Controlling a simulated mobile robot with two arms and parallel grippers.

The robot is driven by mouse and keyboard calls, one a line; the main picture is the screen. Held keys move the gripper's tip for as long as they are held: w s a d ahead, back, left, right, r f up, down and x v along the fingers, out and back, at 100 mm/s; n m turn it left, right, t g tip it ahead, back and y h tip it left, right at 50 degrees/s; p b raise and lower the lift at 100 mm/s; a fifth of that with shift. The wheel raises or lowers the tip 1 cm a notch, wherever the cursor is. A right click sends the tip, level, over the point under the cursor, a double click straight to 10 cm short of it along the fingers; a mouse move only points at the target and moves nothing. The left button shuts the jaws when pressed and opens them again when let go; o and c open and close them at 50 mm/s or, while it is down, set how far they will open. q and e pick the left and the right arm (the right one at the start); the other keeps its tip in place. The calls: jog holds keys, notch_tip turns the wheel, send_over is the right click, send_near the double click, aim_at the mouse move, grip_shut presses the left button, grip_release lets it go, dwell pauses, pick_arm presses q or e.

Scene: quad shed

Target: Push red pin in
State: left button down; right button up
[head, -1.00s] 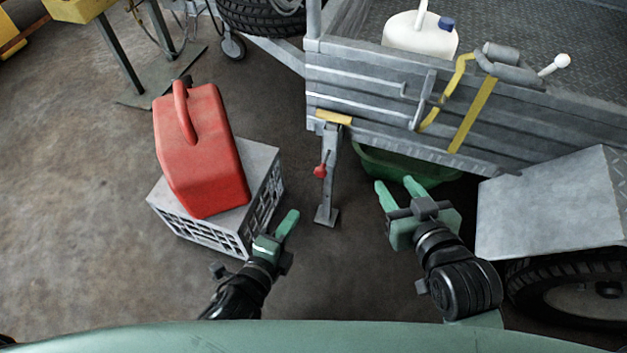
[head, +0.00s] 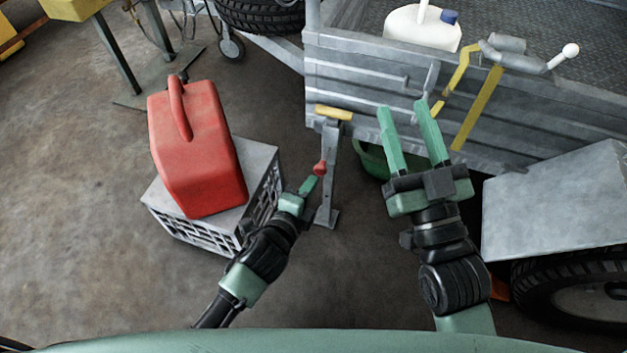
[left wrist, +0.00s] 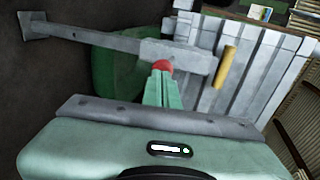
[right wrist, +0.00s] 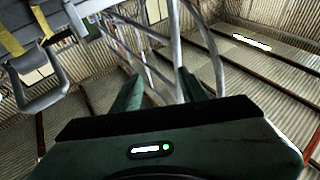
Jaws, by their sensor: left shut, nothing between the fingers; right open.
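The red pin (head: 319,168) sits on the side of the grey metal leg (head: 329,190) below the trailer's corner. In the left wrist view the red pin (left wrist: 163,66) shows as a round head just beyond my left fingertips. My left gripper (head: 312,180) is shut and empty, its tips at or very close to the pin head; I cannot tell if they touch. The pin's shaft is hidden. My right gripper (head: 405,106) is open and empty, raised in front of the trailer side. The right wrist view shows its spread fingers (right wrist: 160,90).
A red fuel can (head: 198,150) stands on a grey crate (head: 262,185) left of my left arm. The trailer side (head: 370,95) rises behind the leg. A green tub (head: 372,160) is under the trailer. A wheel guard (head: 555,205) is at the right.

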aim_at(318, 166)
pick_arm(q)
jog(key=shift+w+d, duration=0.2)
jog(key=shift+w, duration=0.35)
jog(key=shift+w+d, duration=0.2)
jog(key=shift+w, duration=0.3)
pick_arm(e)
jog(key=shift+s+r+t+y, duration=0.15)
jog(key=shift+s+r+t, duration=0.3)
jog(key=shift+r, duration=0.35)
jog(key=shift+s+r+t+y, duration=0.15)
jog(key=shift+s+r+t, duration=0.2)
jog(key=shift+r+t, duration=0.3)
pick_arm(q)
jog(key=w, duration=0.1)
jog(key=w+d, duration=0.1)
jog(key=w, duration=0.1)
jog(key=shift+w, duration=0.2)
jog(key=shift+r, duration=0.1)
pick_arm(e)
jog(key=shift+w+f+g, duration=0.3)
jog(key=shift+f+g, duration=0.15)
jog(key=shift+f, duration=0.05)
jog(key=shift+w+f+g, duration=0.25)
jog(key=shift+f+g, duration=0.2)
jog(key=shift+f, duration=0.05)
